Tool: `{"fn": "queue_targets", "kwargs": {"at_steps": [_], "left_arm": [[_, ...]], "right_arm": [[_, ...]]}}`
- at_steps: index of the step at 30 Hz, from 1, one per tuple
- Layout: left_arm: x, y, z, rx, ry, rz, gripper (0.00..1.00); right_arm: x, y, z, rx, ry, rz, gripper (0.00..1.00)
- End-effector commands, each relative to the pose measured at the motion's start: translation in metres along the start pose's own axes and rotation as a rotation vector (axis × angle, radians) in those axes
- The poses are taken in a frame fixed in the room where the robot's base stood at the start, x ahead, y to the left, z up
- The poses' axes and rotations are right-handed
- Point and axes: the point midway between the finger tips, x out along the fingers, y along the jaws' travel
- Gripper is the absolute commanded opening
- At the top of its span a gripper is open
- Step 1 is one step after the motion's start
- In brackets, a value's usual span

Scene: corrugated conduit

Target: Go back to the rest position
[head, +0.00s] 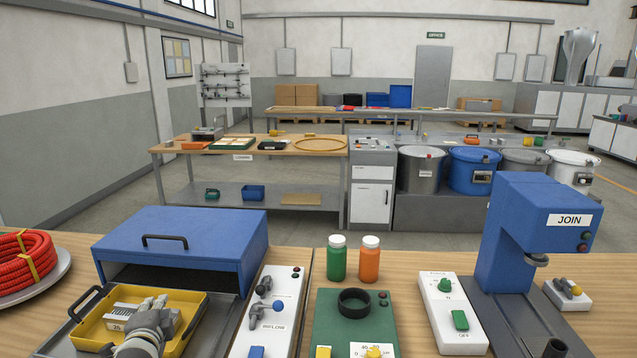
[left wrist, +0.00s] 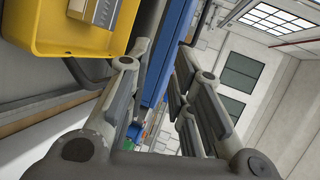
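My left gripper (head: 148,328) is at the bottom left of the head view, over the near side of a yellow tray (head: 88,338). In the left wrist view its two fingers (left wrist: 162,75) stand apart with nothing visible between them. The yellow tray (left wrist: 68,40) and its dark handle show there beside one finger; I cannot tell whether they touch. A grey ribbed piece (head: 122,317) lies in the tray, partly hidden by the gripper. The tray sits in front of the open blue box (head: 185,222). My right gripper is out of view.
Red corrugated conduit (head: 25,262) lies coiled at the far left. A lever panel (head: 262,325), green fixture (head: 335,310), green bottle (head: 337,262), orange bottle (head: 370,262), white switch box (head: 452,310) and blue JOIN press (head: 515,235) stand along the table. Space above the bench looks clear.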

Motion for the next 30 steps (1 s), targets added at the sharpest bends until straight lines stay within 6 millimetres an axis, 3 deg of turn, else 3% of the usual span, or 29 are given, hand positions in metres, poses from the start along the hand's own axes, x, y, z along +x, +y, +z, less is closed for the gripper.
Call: {"fn": "queue_targets", "kwargs": {"at_steps": [5,11,14,18,24,30], "left_arm": [[-0.026,0.047,-0.008,-0.115,0.001,0.103,0.21],[-0.073,0.112,-0.017,-0.294,-0.022,0.262,0.21],[-0.114,0.155,-0.021,-0.424,-0.056,0.383,0.21],[-0.189,0.212,-0.023,-0.631,-0.147,0.576,0.21],[-0.269,0.252,-0.021,-0.827,-0.280,0.757,0.21],[-0.328,0.271,-0.018,-0.954,-0.397,0.877,0.21]], "right_arm": [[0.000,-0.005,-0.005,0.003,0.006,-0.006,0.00],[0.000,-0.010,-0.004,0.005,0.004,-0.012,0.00],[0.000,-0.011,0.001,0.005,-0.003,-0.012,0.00],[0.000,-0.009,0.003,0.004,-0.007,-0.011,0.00],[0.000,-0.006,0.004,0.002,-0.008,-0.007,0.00],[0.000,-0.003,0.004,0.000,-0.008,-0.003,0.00]]}}
